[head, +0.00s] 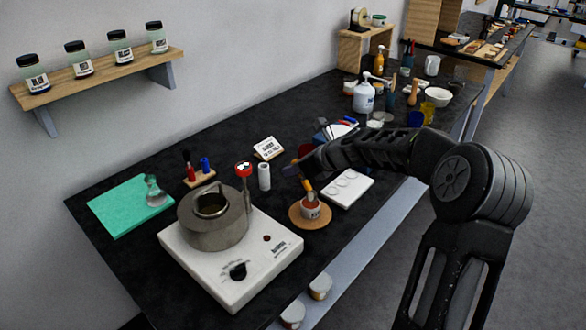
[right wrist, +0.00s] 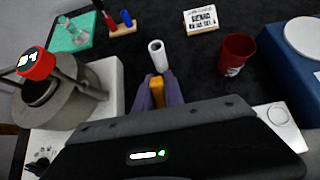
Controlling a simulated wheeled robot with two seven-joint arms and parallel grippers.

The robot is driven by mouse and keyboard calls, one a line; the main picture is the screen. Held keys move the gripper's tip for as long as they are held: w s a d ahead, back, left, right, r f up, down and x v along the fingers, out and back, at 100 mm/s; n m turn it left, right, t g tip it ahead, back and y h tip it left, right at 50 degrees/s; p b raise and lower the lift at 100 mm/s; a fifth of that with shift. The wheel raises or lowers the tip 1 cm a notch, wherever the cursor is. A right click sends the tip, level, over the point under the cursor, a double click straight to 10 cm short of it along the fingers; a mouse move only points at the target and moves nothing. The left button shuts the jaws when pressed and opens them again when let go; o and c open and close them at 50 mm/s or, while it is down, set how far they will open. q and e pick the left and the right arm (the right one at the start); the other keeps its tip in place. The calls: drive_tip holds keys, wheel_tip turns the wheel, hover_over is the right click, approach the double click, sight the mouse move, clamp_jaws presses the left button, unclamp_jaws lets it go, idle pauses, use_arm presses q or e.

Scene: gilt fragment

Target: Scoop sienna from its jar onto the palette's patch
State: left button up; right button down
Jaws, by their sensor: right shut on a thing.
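My right gripper (head: 300,172) is shut on an orange-handled tool (head: 308,190). In the right wrist view the orange handle (right wrist: 157,92) sits between the purple fingers. The tool points down at a small labelled jar (head: 311,209) with reddish-brown contents, on a round wooden coaster (head: 296,219). Its tip is hidden at the jar's mouth, so I cannot tell how deep it reaches. The white palette (head: 356,187) with round patches lies just right of the jar, partly behind my arm. Its corner also shows in the right wrist view (right wrist: 284,122). My left gripper is out of view.
A white hot plate (head: 250,272) with a grey pot (head: 213,235) stands left of the jar. A red-topped stick (head: 243,170) rises by the pot. A white cylinder (head: 264,177) and a red cup (right wrist: 236,56) stand behind. The bench's front edge is close.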

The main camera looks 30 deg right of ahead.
drive_tip(key=shift+f+b, duration=0.4)
drive_tip(key=shift+f, duration=0.2)
idle(0.3)
drive_tip(key=shift+f, duration=0.1)
idle(1.3)
wheel_tip(320, 180, up, 7)
drive_tip(key=p, duration=0.7)
idle(0.8)
